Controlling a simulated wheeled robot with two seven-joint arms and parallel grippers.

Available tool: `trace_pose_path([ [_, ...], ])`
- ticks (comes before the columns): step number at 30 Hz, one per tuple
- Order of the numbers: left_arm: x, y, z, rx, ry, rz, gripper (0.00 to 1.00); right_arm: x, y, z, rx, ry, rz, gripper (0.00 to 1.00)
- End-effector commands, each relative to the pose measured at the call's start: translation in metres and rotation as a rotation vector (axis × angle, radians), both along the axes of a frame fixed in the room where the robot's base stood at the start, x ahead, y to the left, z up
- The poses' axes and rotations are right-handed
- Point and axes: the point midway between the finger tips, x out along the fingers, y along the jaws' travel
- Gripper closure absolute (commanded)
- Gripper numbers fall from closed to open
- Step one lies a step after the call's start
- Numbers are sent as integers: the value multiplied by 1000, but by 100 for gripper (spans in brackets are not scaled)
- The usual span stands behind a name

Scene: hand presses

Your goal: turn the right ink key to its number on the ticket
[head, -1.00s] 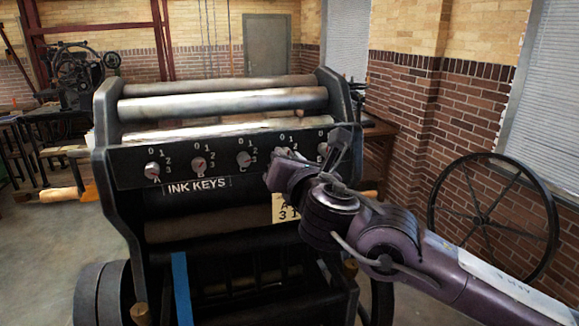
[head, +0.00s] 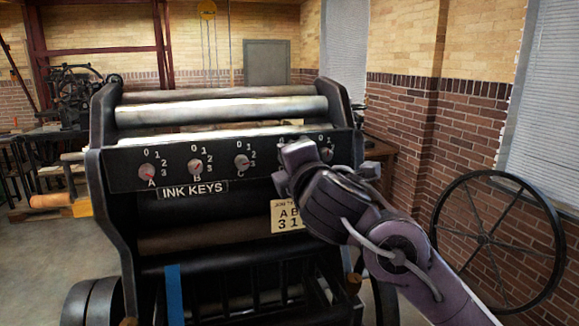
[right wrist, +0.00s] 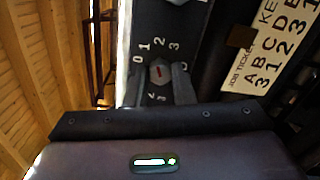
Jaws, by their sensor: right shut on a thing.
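The ink keys are a row of small round knobs on the black press panel. Keys A (head: 147,170), B (head: 196,167) and C (head: 242,162) show in the head view, and the rightmost key (head: 325,154) shows beside my gripper. My right gripper (head: 298,158) covers the key between, which looks like D. In the right wrist view its fingers (right wrist: 158,84) are shut on this key (right wrist: 160,73), one on each side. Its red mark lies roughly in line with the 2. The job ticket (right wrist: 268,60) appears to read A B C D E over 3 1 2 3 1. My left gripper is not in view.
The press rollers (head: 222,110) lie above the panel. A spoked wheel (head: 498,240) stands by the brick wall at right. A blue strip (head: 174,294) hangs at the front of the press.

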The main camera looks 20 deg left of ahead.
Motion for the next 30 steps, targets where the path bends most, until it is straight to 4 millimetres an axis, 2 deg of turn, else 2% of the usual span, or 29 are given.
trace_pose_path([
  [21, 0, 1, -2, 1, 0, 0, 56, 1, 0, -1, 553, 375, 0, 100],
  [30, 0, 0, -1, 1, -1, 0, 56, 0, 0, -1, 712, 483, 0, 100],
])
